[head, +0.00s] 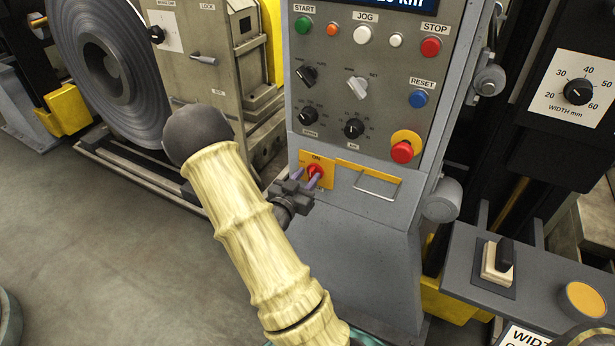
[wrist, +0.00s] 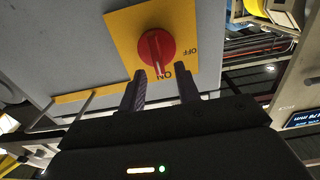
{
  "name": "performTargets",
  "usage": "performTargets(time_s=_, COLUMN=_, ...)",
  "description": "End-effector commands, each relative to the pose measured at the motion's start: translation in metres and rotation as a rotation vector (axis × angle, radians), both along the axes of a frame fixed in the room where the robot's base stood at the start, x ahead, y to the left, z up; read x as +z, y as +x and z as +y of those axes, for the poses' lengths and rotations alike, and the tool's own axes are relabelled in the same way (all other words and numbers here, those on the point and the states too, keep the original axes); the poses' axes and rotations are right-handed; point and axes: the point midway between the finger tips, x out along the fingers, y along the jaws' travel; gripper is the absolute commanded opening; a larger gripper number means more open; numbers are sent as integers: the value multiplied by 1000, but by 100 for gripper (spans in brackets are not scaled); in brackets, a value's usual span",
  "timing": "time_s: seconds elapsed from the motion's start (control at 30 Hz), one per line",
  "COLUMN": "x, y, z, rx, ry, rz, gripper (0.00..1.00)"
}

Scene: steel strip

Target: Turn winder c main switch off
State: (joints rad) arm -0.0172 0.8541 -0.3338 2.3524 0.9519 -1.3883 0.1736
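The main switch is a red rotary knob (wrist: 157,48) on a yellow plate (wrist: 122,24) marked ON and OFF. Its white mark points at ON. In the head view the knob (head: 316,170) sits low on the grey control panel, partly hidden by my fingers. My gripper (wrist: 161,74) is open and empty, its two dark fingers apart, with the tips just short of the knob or beside its lower edge. I cannot tell whether they touch it. In the head view my gripper (head: 305,179) is in front of the yellow plate. No winder c label is readable.
A metal loop handle (head: 377,187) sits right of the switch. A red emergency button (head: 401,152) and other knobs are above it. A steel coil (head: 115,65) stands at left.

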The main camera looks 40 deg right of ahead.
Motion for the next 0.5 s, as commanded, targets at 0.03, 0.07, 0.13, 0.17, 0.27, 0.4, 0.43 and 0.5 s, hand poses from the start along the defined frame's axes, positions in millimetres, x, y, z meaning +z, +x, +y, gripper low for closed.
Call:
performTargets(time_s=0.03, x=0, y=2, z=-5, rx=0, ry=0, rz=0, gripper=33)
performTargets(time_s=0.07, x=0, y=3, z=-7, rx=0, ry=0, rz=0, gripper=33)
performTargets(time_s=0.13, x=0, y=4, z=-10, rx=0, ry=0, rz=0, gripper=33)
performTargets(time_s=0.17, x=0, y=4, z=-11, rx=0, ry=1, rz=0, gripper=33)
performTargets(time_s=0.27, x=0, y=4, z=-11, rx=1, ry=1, rz=0, gripper=33)
performTargets(time_s=0.4, x=0, y=4, z=-11, rx=1, ry=1, rz=1, gripper=33)
performTargets(time_s=0.43, x=0, y=4, z=-11, rx=1, ry=1, rz=1, gripper=27)
performTargets(time_s=0.5, x=0, y=4, z=-10, rx=1, ry=1, rz=1, gripper=13)
